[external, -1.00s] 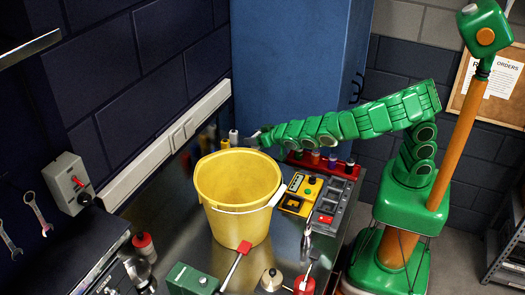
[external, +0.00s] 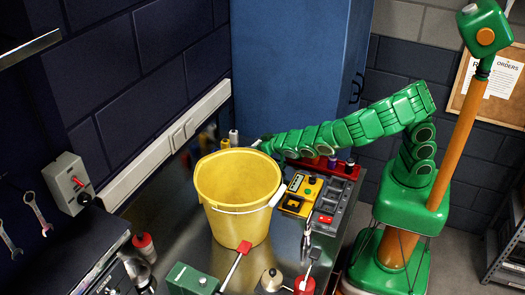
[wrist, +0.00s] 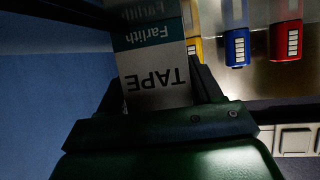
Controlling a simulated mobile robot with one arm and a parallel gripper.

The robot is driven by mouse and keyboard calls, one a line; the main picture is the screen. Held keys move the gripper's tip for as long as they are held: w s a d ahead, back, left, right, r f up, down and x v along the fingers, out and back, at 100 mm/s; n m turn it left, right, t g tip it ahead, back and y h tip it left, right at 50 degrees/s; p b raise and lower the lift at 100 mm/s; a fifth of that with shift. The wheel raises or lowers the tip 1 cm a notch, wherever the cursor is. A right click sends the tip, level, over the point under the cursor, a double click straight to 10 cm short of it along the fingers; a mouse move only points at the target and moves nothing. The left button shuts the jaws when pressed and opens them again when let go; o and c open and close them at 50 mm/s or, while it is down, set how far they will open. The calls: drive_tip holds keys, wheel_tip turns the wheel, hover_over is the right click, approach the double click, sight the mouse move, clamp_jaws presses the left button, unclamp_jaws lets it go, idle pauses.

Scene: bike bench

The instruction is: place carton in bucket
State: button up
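A carton (wrist: 158,75) with a grey face marked TAPE and a teal band marked Farlith shows upside down in the wrist view. It lies between the dark fingers of my gripper (wrist: 160,90), with the fingers close along both sides. I cannot tell whether they press on it. In the external view, the yellow bucket (external: 240,215) stands upright on the bench, with its white handle hanging at the front. My gripper (external: 258,144) is just behind the bucket's rim in that view, mostly hidden.
A red rack of bottles (external: 330,167), a yellow box with buttons (external: 302,193) and a grey tray (external: 328,212) sit right of the bucket. Blue (wrist: 236,45) and red (wrist: 286,40) containers are near the carton.

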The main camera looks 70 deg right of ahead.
drive_tip(key=o, duration=0.3)
drive_tip(key=shift+s, duration=0.1)
drive_tip(key=shift+v, duration=3.8)
